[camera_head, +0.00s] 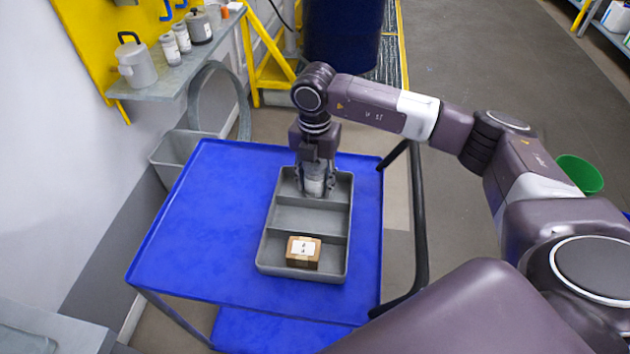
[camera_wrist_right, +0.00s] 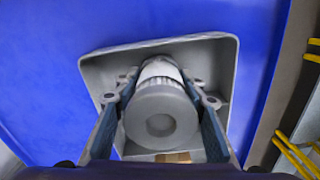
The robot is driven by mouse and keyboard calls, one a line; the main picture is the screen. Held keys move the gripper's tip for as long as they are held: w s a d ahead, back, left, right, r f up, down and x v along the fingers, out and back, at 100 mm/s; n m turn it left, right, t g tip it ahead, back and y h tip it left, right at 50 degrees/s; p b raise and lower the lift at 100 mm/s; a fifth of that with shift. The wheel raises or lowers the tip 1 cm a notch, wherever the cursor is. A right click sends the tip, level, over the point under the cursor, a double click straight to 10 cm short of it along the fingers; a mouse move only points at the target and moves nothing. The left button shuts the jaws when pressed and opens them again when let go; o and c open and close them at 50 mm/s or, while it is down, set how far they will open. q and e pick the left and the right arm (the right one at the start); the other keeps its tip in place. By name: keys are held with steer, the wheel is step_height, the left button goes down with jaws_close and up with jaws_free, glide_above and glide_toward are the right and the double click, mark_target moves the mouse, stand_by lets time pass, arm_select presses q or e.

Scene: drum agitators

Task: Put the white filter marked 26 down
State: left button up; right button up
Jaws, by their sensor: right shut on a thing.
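The white filter (camera_wrist_right: 162,111) is a short cylinder with a grey ring-shaped end and a ribbed white body. In the head view the filter (camera_head: 315,184) is upright at the far compartment of the grey tray (camera_head: 350,225). My right gripper (camera_head: 316,185) points down over that compartment. Its fingers are shut on the filter's sides, and in the right wrist view the gripper (camera_wrist_right: 160,112) has one finger at each side. I cannot tell whether the filter touches the tray floor. No marking 26 is readable. My left gripper is not in view.
The tray stands on a blue cart top (camera_head: 200,230). A brown box (camera_head: 304,252) with a white label sits in the tray's near compartment. The middle compartment is empty. A black cart handle (camera_head: 418,220) is at the right. A shelf with containers (camera_head: 136,62) is at upper left.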

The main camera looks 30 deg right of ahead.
steer(key=o, duration=1.3)
steer(key=shift+f, duration=0.1)
steer(key=shift+c, duration=0.2)
steer(key=shift+r, duration=0.2)
step_height(320, 180, up, 12)
steer(key=shift+f+b, duration=0.1)
steer(key=shift+b, duration=0.65)
